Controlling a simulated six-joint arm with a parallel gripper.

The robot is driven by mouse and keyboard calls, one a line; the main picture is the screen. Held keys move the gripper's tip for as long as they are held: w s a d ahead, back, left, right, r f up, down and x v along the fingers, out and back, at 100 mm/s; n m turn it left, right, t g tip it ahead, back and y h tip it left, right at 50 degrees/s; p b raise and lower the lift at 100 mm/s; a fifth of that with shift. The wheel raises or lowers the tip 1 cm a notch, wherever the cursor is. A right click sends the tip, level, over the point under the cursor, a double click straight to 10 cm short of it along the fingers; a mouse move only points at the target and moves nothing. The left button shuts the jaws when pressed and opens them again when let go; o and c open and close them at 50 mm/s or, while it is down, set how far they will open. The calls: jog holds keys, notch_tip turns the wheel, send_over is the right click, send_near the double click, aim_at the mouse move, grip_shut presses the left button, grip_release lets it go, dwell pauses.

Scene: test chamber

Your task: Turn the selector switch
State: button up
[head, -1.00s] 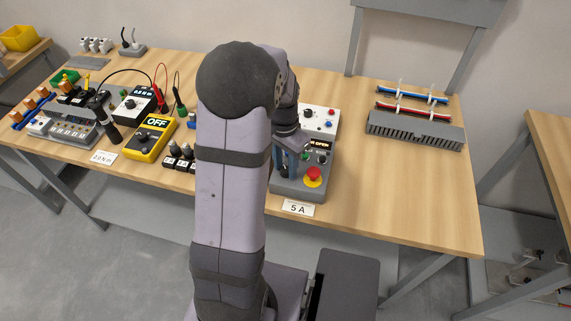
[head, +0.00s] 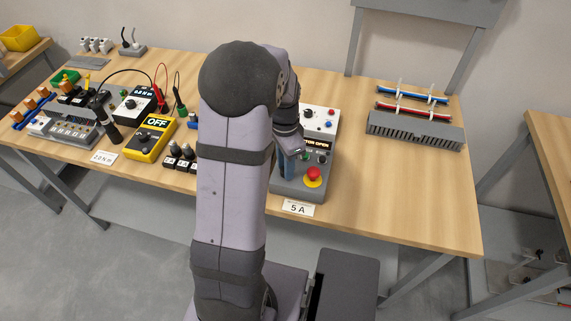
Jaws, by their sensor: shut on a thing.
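A grey control box (head: 318,188) stands near the front edge of the table, right of my arm. It carries a red emergency button (head: 314,174) on a yellow base and a small display (head: 319,144) whose visible part reads "TOR OPEN". My gripper (head: 287,172) points down at the left part of the box, its blue fingers at the panel. It is shut on the selector switch, which the fingers and my arm hide. The angle of the switch cannot be seen.
A white card (head: 298,208) reading "5 A" lies at the front edge. A white-faced panel with knobs (head: 320,121) stands behind the box. A yellow meter (head: 152,139) reading "OFF" is left of my arm. A grey wire duct (head: 415,131) lies right; the table between is clear.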

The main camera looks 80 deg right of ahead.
jog(key=m, duration=0.3)
jog(key=shift+m, duration=2.3)
jog(key=shift+p, duration=0.3)
jog(key=o, duration=1)
jog(key=shift+o, duration=0.2)
jog(key=shift+d+r+b, duration=0.1)
jog(key=shift+r+b, duration=1)
jog(key=shift+r, duration=2.6)
